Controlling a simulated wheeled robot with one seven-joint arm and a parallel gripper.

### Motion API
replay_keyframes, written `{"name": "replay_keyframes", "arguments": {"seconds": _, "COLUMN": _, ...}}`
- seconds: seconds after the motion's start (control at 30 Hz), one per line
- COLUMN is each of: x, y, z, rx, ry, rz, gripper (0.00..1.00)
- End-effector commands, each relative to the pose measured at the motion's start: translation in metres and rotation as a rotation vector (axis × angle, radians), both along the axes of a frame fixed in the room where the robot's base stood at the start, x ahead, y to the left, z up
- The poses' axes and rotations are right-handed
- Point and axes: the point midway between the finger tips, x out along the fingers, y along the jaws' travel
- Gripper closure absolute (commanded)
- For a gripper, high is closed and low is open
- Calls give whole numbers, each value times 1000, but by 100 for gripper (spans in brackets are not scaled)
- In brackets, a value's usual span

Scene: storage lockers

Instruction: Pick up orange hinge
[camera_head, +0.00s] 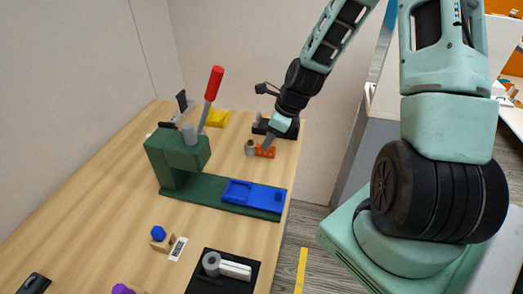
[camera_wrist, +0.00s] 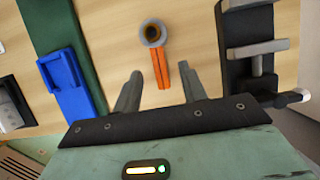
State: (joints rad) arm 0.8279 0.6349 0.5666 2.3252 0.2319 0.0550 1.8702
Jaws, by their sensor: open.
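The orange hinge (camera_head: 266,152) lies on the wooden table near its right edge. In the wrist view the hinge (camera_wrist: 161,72) is a narrow orange strip lying lengthwise between the two fingers, with a visible gap on each side. A grey ring-like piece (camera_wrist: 152,33) is at its far end; I cannot tell whether they are joined. My gripper (camera_wrist: 160,77) is open and empty, pointing down at the hinge. In the head view my gripper (camera_head: 269,140) is right at the hinge and partly covers it. Its exact height above the table is unclear.
A green press (camera_head: 178,155) with a red-handled lever and a blue tray (camera_head: 252,194) stands left of the hinge. A black fixture (camera_head: 262,126) is close behind, and in the wrist view (camera_wrist: 233,70) it is near the right finger. A yellow block (camera_head: 218,118) sits further back.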

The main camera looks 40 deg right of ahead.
Motion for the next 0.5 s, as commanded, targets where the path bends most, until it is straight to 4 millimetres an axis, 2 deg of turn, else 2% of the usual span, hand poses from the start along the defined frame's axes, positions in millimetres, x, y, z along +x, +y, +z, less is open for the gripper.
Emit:
{"name": "replay_keyframes", "arguments": {"seconds": 0.3, "x": 13, "y": 12, "z": -35, "rx": 2, "ry": 3, "rz": 2, "gripper": 58}}
{"name": "replay_keyframes", "arguments": {"seconds": 0.5, "x": 16, "y": 14, "z": -44, "rx": 0, "ry": 0, "rz": 1, "gripper": 58}}
